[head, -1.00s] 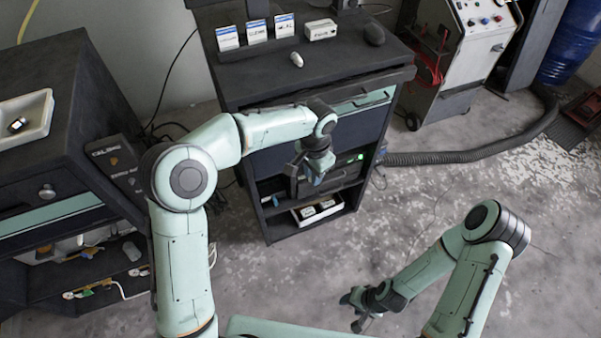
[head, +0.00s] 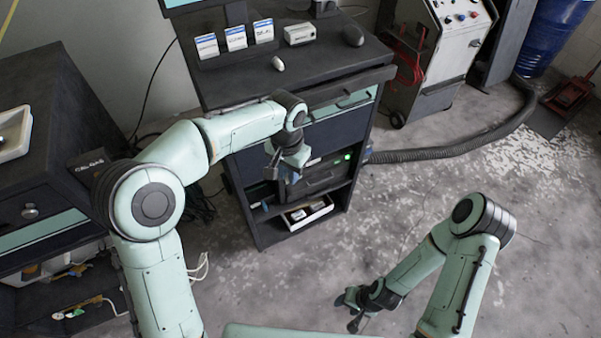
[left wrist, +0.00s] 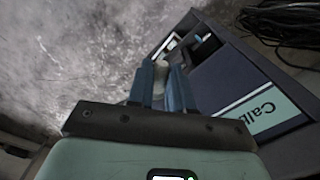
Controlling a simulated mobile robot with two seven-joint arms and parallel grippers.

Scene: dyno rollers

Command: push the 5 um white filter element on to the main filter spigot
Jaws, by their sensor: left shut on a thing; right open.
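My left gripper (head: 283,166) hangs in front of the dark cabinet, below its counter top. In the left wrist view its two blue fingers (left wrist: 164,88) are shut on a pale, grey-white cylindrical piece (left wrist: 161,66). This looks like the white filter element, but no marking can be read and the fingers hide much of it. My right gripper (head: 350,303) is open and empty, low over the bare floor. I cannot make out the main filter spigot in either view.
The dark cabinet (head: 345,122) carries blue-and-white cards (head: 236,38), a white box (head: 299,34), a small white rounded object (head: 278,63) and a dark rounded one (head: 353,36). A black hose (head: 440,153) crosses the floor.

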